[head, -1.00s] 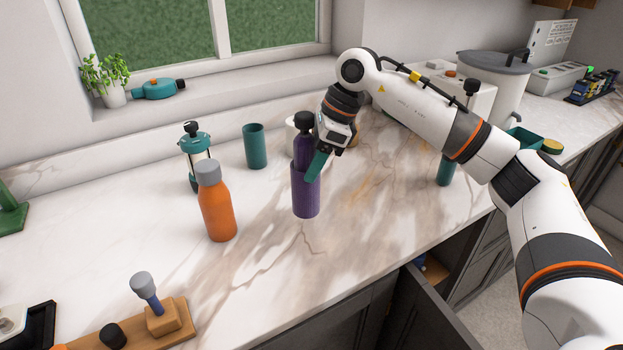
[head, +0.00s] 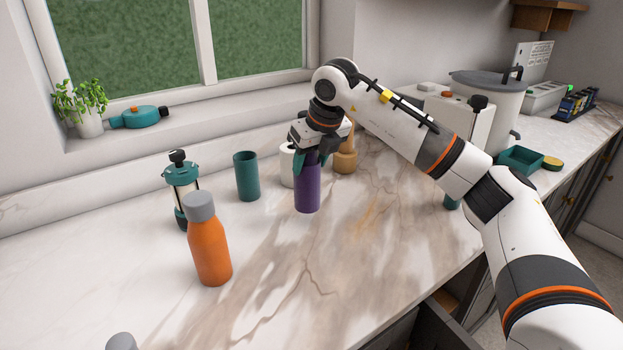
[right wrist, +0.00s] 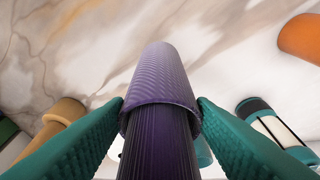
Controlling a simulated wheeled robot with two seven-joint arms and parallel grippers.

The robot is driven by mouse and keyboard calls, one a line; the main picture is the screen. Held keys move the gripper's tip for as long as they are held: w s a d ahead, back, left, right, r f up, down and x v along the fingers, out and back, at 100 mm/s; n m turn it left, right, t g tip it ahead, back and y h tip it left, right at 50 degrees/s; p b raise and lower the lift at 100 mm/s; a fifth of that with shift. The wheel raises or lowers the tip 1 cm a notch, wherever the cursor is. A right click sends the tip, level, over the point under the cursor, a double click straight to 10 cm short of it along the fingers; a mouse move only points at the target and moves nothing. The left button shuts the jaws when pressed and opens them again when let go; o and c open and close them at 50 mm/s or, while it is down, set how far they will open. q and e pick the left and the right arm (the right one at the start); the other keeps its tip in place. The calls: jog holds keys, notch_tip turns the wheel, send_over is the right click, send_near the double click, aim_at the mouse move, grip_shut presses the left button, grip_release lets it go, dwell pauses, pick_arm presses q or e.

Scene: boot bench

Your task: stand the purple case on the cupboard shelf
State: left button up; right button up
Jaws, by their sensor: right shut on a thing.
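The purple case (head: 307,193) is a ribbed cylinder standing upright on the marble counter, with a darker purple ribbed piece in its open end. My right gripper (head: 308,160) comes down on it from above and is shut on its upper part. In the right wrist view, the green fingers lie on either side of the case (right wrist: 165,75) near its rim, and the darker insert (right wrist: 158,145) runs toward the camera. The gripper hides the top of the insert in the head view. An open dark cupboard door (head: 440,328) shows at the bottom edge; the shelf is out of sight. My left gripper is not in view.
A white cup (head: 287,165), a tan wooden item (head: 345,160) and a green cup (head: 246,176) stand close by. A French press (head: 182,190) and an orange bottle (head: 209,250) stand to the left. The counter in front of the case is clear.

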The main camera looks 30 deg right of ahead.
aim_at(307, 185)
jog(key=shift+f, duration=1.95)
jog(key=shift+a+f, duration=0.1)
jog(key=o, duration=1.2)
